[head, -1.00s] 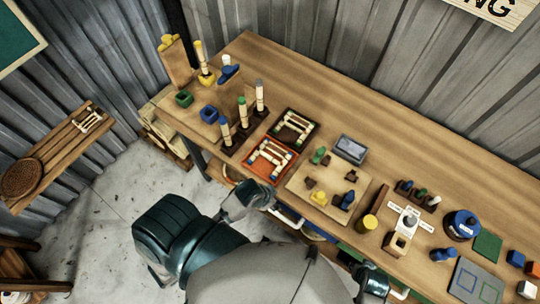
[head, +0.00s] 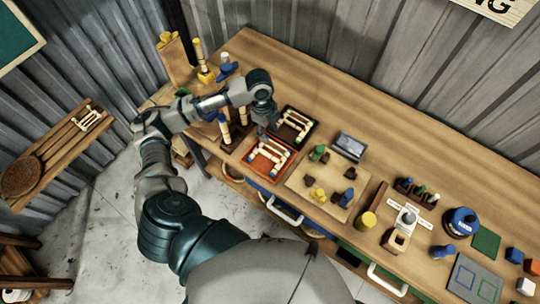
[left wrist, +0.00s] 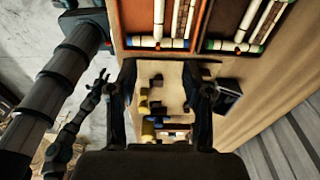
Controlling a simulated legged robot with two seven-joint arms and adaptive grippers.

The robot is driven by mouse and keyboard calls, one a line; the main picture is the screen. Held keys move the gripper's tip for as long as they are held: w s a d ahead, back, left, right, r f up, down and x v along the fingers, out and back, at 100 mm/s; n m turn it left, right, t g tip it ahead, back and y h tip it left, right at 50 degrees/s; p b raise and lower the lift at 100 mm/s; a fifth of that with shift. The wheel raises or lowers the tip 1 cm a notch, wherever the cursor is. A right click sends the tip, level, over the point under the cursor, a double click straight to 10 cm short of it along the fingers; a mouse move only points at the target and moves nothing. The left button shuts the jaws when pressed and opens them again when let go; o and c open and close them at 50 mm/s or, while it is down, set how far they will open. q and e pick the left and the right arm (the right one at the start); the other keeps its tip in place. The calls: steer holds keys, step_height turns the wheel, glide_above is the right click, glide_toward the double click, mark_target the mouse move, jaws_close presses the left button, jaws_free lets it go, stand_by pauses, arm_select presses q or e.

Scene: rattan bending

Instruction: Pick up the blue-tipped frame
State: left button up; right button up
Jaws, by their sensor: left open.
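The blue-tipped frame (left wrist: 158,43) of pale rattan lies in an orange tray (head: 251,168) on the workbench. In the head view the frame (head: 268,158) is partly covered by my left gripper. My left gripper (head: 266,132) is above the far-left side of the orange tray, pointing down. In the left wrist view its two fingers (left wrist: 160,115) are spread apart with nothing between them. The frame is at the top of that view, beyond the fingers.
A dark tray (head: 299,145) with a green-tipped frame (left wrist: 235,46) sits beside the orange tray. Upright posts (head: 225,130) stand close to my left arm. A beige board (head: 300,185) with small coloured pieces lies to the right. The bench's back middle is clear.

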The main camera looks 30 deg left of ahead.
arm_select(q)
glide_above(269, 154)
steer(key=f, duration=1)
steer(key=shift+a+f, duration=0.3)
steer(key=shift+a, duration=0.1)
steer(key=shift+d+f+p, duration=0.25)
steer(key=shift+f+p, duration=0.05)
steer(key=shift+f, duration=0.25)
steer(key=f, duration=0.3)
steer(key=shift+d+f+p, duration=0.25)
steer(key=shift+f+p, duration=0.05)
steer(key=shift+f, duration=0.05)
steer(key=shift+a+f, duration=0.1)
steer(key=shift+f, duration=0.4)
steer(key=shift+a, duration=0.15)
steer(key=c, duration=0.8)
jaws_close()
